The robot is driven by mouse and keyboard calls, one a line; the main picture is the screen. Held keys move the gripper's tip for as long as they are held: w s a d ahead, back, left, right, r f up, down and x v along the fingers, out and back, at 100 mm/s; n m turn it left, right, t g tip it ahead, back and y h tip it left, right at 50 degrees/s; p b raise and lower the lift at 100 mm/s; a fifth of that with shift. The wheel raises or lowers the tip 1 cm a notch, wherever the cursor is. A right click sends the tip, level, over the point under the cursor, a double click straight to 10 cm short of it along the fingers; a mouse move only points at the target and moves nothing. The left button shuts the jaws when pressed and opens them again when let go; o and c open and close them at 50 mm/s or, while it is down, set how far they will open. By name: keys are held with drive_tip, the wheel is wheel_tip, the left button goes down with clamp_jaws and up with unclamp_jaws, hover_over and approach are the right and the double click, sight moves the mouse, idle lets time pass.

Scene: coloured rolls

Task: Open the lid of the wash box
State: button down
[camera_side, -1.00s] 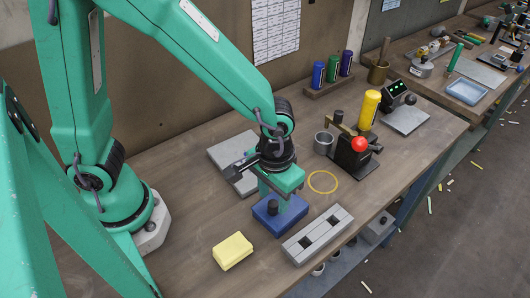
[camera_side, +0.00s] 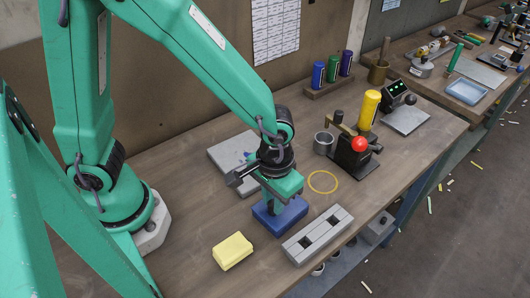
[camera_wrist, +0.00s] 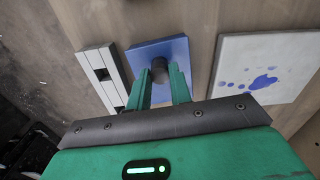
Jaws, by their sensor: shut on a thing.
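The wash box (camera_side: 265,218) is a blue, flat, square box on the bench in the side view, below my gripper (camera_side: 281,200). Its blue lid (camera_wrist: 176,46) shows from above in the wrist view, with a dark round knob (camera_wrist: 159,70) on it. My gripper (camera_wrist: 160,74) is shut on this knob, one green finger on each side. The lid appears to lie flat on the box; I see no gap. In the side view my gripper hides most of the knob.
A grey block with square slots (camera_side: 317,235) stands close to the box's right. A yellow sponge-like block (camera_side: 232,251) lies in front left. A pale plate with blue stains (camera_wrist: 262,72) lies behind. A yellow ring (camera_side: 323,182) and a red-knobbed device (camera_side: 352,150) are further right.

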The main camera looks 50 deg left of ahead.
drive_tip(key=shift+w+r, duration=0.1)
drive_tip(key=shift+w+r+g+y, duration=0.3)
drive_tip(key=shift+r+g, duration=0.1)
drive_tip(key=shift+g, duration=0.1)
drive_tip(key=c, duration=1.3)
unclamp_jaws()
drive_tip(key=shift+o, duration=0.2)
wheel_tip(320, 180, up, 8)
drive_tip(key=shift+w+d, duration=0.2)
drive_tip(key=shift+w, duration=0.15)
drive_tip(key=shift+f, duration=0.1)
